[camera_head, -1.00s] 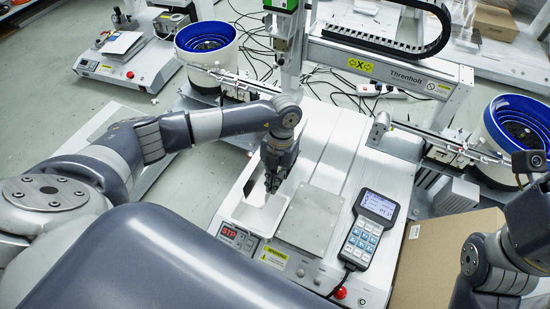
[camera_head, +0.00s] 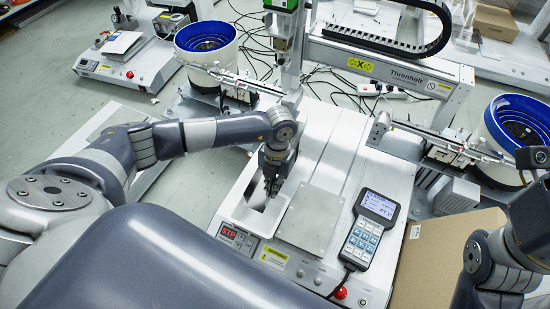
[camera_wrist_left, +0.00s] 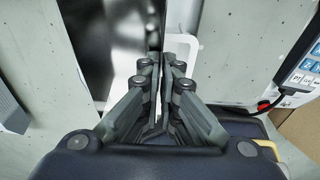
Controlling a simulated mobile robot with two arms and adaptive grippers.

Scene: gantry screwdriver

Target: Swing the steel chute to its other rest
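My left gripper (camera_head: 270,190) points down into a pale, shiny trough (camera_head: 248,212) at the left front of the machine; this looks like the steel chute. In the left wrist view the gripper (camera_wrist_left: 158,62) has its fingers close together, with a narrow light strip between them. I cannot tell whether they hold an edge or are empty. A shiny dark-and-bright metal surface (camera_wrist_left: 112,45), probably the chute, lies left of the fingers. A white rounded rim (camera_wrist_left: 183,45) shows to their right. The gripper hides part of the trough. My right gripper is not in view.
A flat grey plate (camera_head: 312,218) lies right of the trough. A keypad pendant (camera_head: 371,228) with a cable stands beside it. The gantry beam (camera_head: 385,68) and screwdriver column (camera_head: 290,50) rise behind. A cardboard box (camera_head: 440,262) is at the front right.

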